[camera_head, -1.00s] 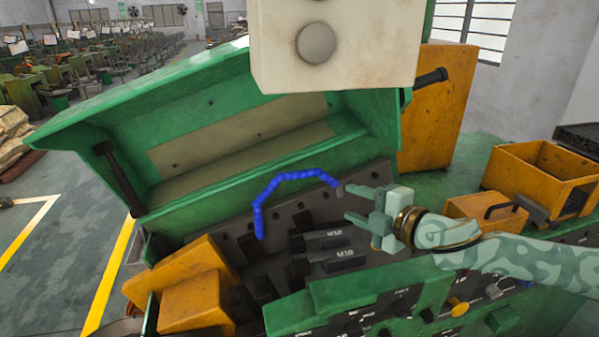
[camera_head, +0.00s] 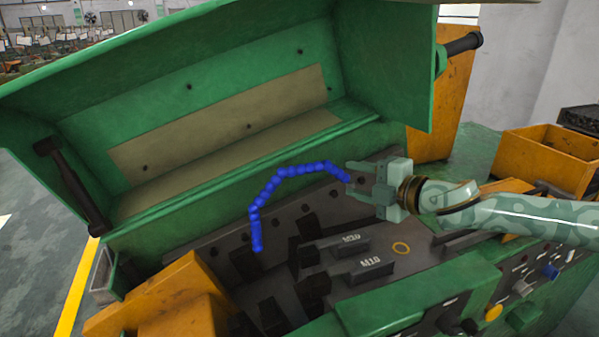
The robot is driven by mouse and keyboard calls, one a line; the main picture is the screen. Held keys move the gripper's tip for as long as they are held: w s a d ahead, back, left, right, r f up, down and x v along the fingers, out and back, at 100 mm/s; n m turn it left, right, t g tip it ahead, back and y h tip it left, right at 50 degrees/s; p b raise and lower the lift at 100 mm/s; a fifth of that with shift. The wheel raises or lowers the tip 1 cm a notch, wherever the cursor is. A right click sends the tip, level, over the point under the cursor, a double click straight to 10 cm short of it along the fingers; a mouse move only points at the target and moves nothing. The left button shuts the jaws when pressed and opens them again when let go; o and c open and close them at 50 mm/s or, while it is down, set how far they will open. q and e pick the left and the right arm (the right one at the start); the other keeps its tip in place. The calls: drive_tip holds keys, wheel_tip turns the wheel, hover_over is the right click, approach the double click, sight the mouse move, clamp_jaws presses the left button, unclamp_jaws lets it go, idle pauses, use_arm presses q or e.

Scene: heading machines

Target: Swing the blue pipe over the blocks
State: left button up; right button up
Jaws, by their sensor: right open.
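The blue pipe (camera_head: 278,178) is a segmented, bent hose inside the open green machine. It arches up and over, with one end hanging down at the left, above the dark bed, and its other end at my right gripper. My right gripper (camera_head: 352,178) is open, its fingertips at the pipe's right end; whether they touch it I cannot tell. Two dark blocks marked M10, an upper block (camera_head: 340,245) and a lower block (camera_head: 362,270), lie below and right of the pipe's hanging end. My left gripper is not in view.
The raised green lid (camera_head: 230,75) stands behind the pipe. A control panel (camera_head: 510,300) with knobs is at the front right. Orange bins stand at the right (camera_head: 555,150) and an orange part (camera_head: 165,300) at the lower left.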

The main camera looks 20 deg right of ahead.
sight(316, 168)
drive_tip(key=p+x, duration=0.1)
drive_tip(key=x, duration=0.3)
drive_tip(key=p+x, duration=0.1)
drive_tip(key=x, duration=0.4)
drive_tip(key=p+x, duration=0.1)
drive_tip(key=x, duration=0.3)
drive_tip(key=shift+w+a+r, duration=0.1)
drive_tip(key=shift+w+r, duration=0.1)
drive_tip(key=shift+w, duration=0.2)
drive_tip(key=shift+x, duration=0.8)
drive_tip(key=shift+s, duration=0.1)
clamp_jaws()
